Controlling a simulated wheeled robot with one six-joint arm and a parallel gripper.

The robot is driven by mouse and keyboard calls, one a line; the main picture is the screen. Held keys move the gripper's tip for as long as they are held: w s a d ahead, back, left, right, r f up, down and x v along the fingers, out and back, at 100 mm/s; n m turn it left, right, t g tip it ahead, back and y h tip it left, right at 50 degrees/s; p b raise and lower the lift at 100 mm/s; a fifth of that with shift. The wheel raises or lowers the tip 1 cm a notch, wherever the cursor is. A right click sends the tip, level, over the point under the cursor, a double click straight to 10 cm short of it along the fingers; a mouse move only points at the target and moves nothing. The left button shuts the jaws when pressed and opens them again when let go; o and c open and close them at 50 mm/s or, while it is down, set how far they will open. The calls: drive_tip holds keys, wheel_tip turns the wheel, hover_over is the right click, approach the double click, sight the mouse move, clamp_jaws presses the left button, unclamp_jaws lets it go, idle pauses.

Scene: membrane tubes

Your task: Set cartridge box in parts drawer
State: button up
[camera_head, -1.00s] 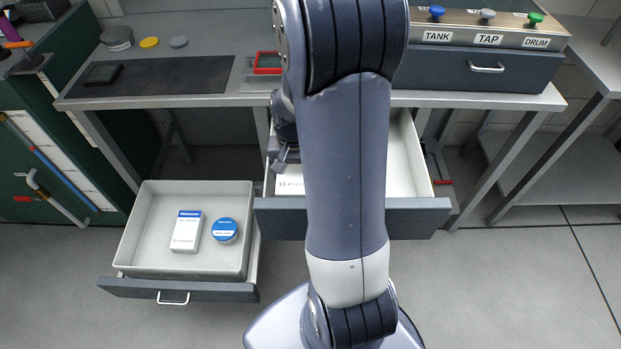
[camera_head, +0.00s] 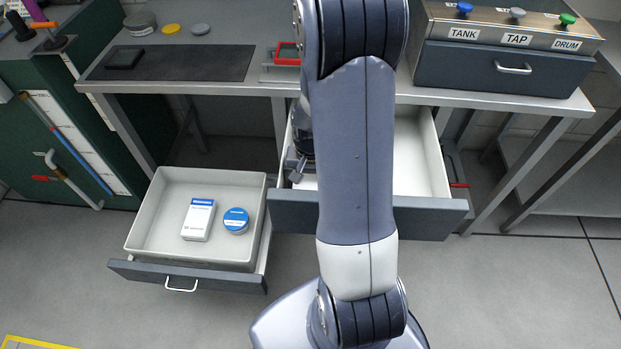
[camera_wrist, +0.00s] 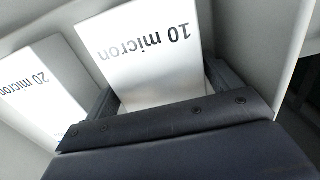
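In the wrist view a white box marked "10 micron" (camera_wrist: 150,60) lies between the fingers of my gripper (camera_wrist: 165,95). A narrow gap shows beside the box, so the fingers look open around it and not clamped. A second white box marked "20 micron" (camera_wrist: 38,88) lies to its left. Both are inside a pale drawer. In the head view my gripper (camera_head: 296,168) is low in the open right drawer (camera_head: 428,165), mostly hidden by my arm. The open left drawer (camera_head: 150,228) holds a blue-and-white carton (camera_head: 198,220) and a round blue-lidded tin (camera_head: 236,220).
The workbench (camera_head: 265,82) stands above the drawers, with a dark mat (camera_head: 185,63) and a red-edged tray (camera_head: 287,54). A control panel with TANK, TAP and DRUM knobs (camera_head: 515,35) sits at right. A green cabinet (camera_head: 35,130) stands left. The floor in front is clear.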

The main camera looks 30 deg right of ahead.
sight(310, 177)
drive_tip(key=shift+r, duration=0.1)
wheel_tip(310, 177, up, 12)
drive_tip(key=p, duration=0.2)
idle(0.4)
